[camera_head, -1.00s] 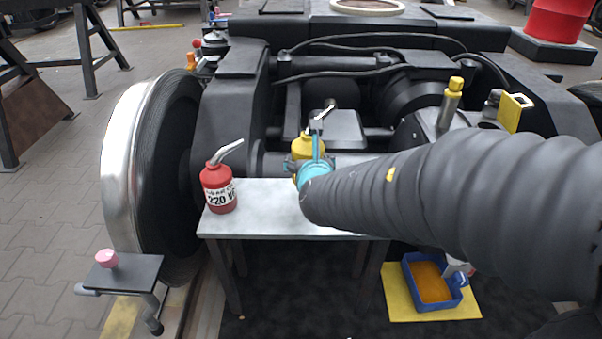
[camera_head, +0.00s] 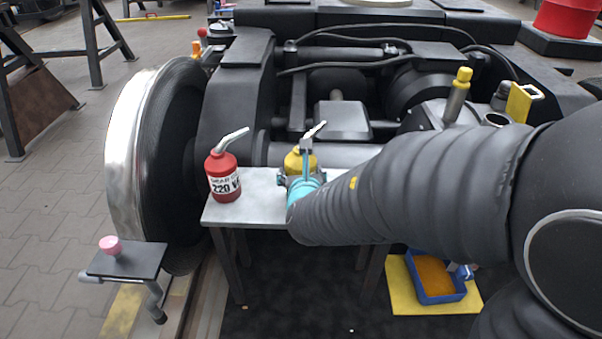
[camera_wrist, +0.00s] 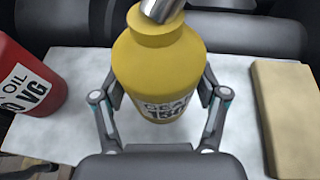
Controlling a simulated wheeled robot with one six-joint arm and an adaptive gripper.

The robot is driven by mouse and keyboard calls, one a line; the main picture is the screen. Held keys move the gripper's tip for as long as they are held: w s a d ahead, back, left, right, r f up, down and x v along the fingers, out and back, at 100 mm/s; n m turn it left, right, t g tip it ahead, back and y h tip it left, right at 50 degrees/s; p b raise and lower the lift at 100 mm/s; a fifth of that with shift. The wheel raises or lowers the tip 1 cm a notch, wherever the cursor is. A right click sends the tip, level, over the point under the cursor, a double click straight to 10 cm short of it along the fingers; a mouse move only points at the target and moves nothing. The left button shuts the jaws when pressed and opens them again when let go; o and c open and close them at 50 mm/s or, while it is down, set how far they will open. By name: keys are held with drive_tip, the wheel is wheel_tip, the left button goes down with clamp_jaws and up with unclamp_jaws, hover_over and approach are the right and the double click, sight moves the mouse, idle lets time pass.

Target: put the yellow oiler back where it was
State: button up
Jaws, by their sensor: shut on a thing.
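The yellow oiler (camera_wrist: 160,62) is upright between the fingers of my gripper (camera_wrist: 160,112), which is shut on it. Its label reads "GEAR" and "150". In the head view the oiler (camera_head: 294,160) shows only in part behind my gripper (camera_head: 301,178), over the small grey table (camera_head: 262,207). I cannot tell whether its base touches the tabletop. The red oiler (camera_head: 223,178), labelled 220, stands on the table to its left, and it also shows at the left edge of the wrist view (camera_wrist: 22,88).
A tan block (camera_wrist: 284,112) lies on the table right of the oiler. The dark bogie frame (camera_head: 238,95) and wheel (camera_head: 135,150) stand behind and left. A blue tray (camera_head: 434,298) sits low on a yellow mat (camera_head: 401,288). Bare tabletop lies between the two oilers.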

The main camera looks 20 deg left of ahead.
drive_tip(key=shift+f, duration=0.15)
drive_tip(key=o, duration=1.6)
drive_tip(key=shift+c, duration=0.2)
drive_tip(key=shift+s+r, duration=0.15)
drive_tip(key=shift+r, duration=0.15)
drive_tip(key=v, duration=1.1)
drive_tip(key=shift+s+d, duration=0.15)
drive_tip(key=shift+s, duration=0.15)
